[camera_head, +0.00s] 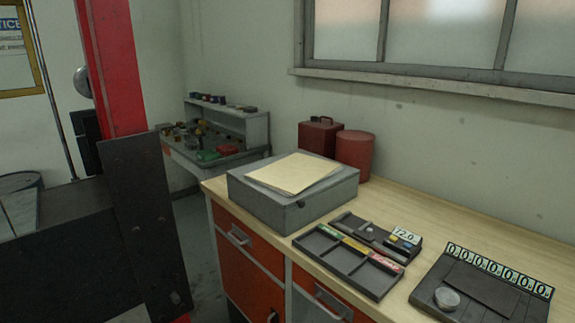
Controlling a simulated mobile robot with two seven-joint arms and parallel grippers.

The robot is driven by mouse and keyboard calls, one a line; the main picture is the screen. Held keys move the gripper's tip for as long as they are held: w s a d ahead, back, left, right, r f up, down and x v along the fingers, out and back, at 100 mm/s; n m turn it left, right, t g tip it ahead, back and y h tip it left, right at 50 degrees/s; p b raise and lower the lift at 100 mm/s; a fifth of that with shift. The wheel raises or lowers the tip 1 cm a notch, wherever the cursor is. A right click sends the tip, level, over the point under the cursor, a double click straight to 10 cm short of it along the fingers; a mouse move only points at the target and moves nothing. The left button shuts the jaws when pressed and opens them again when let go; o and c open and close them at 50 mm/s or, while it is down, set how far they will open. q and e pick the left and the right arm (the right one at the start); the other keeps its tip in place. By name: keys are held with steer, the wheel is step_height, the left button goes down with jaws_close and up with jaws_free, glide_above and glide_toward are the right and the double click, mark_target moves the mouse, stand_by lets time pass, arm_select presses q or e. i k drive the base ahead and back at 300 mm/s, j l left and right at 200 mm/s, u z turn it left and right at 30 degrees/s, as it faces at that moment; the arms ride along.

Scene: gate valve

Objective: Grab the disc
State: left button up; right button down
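A round, silvery disc (447,298) lies on the front left part of a dark board (478,287) with a row of number tiles along its back edge. The board is on the wooden worktop at the lower right. Neither of my grippers is in view, so nothing is seen touching the disc.
A dark divided tray (325,262) sits left of the board, with a smaller dark holder (358,228) behind it. A grey box (290,212) bears papers (295,173). Red containers (355,150) stand near the wall. A tall red and dark structure (118,70) fills the left.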

mark_target(447, 299)
steer(key=l+z, duration=0.1)
steer(key=z, duration=1.05)
steer(key=k+z, duration=0.2)
steer(key=i+j, duration=0.05)
